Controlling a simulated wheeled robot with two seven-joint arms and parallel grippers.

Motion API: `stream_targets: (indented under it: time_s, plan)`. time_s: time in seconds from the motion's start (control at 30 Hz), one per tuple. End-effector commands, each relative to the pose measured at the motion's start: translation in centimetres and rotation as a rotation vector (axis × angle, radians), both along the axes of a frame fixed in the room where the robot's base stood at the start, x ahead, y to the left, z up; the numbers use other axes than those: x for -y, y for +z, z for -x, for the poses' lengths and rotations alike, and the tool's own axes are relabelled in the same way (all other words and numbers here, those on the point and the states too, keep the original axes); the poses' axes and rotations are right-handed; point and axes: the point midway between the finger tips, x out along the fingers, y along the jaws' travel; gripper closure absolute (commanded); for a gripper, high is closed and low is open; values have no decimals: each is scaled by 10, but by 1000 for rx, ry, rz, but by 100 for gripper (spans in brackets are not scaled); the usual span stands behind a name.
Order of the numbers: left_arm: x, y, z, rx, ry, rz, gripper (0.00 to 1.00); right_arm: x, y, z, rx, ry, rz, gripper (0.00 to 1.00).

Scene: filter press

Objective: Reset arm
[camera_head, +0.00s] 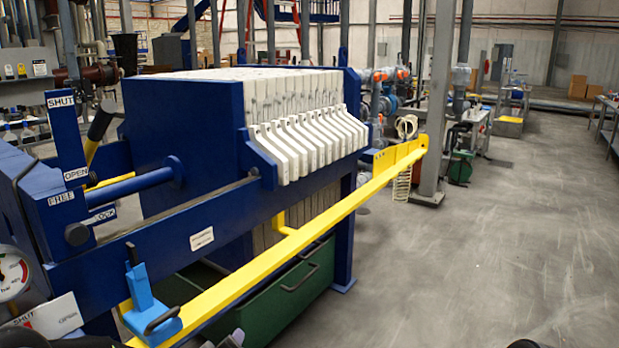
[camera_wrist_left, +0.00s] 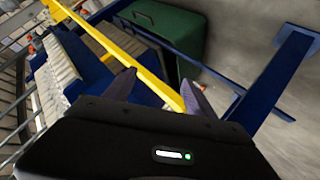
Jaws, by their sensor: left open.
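The filter press (camera_head: 190,110) is a blue frame holding a row of white plates (camera_head: 295,140). A long yellow bar (camera_head: 285,255) runs along its near side, from the bottom left to a yellow end plate at the right. A light-blue piece with a dark handle (camera_head: 152,305) stands at the bar's near end. My left gripper (camera_wrist_left: 158,88) is open in the left wrist view. The yellow bar (camera_wrist_left: 110,47) passes between its fingertips in the picture; I cannot tell if they touch it. My right gripper cannot be made out.
A green bin (camera_head: 285,290) sits under the press. Blue legs and rails flank it. A pressure gauge (camera_head: 12,272) and SHUT/OPEN labels are at the left. A grey post (camera_head: 437,110) stands past the bar's far end. The floor (camera_head: 500,250) at the right is clear.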

Motion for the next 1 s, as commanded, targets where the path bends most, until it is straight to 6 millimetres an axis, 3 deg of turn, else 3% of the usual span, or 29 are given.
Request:
stream_targets:
  time_s: [0.03,0.1,0.17,0.3,0.4,0.53,0.6,0.7,1.0]
  plan:
    - [16,-31,21,-88,-81,-27,36,0,7,0,0,0,0,64]
    - [39,-73,56,-204,-203,-62,36,0,12,0,0,0,0,64]
    - [56,-106,90,-302,-304,-83,36,0,17,0,0,0,0,64]
    - [90,-166,183,-517,-529,-96,36,0,29,0,0,-1,-1,64]
    - [107,-192,250,-649,-655,-74,36,0,37,0,0,-1,-1,64]
    - [120,-208,317,-770,-742,-24,36,0,47,0,0,-1,-1,64]
    - [124,-212,338,-813,-752,1,36,0,51,0,0,-1,-1,64]
    - [125,-216,354,-850,-747,27,36,-1,56,0,0,0,-1,64]
    - [123,-218,353,-850,-737,31,36,0,55,0,0,0,-1,64]
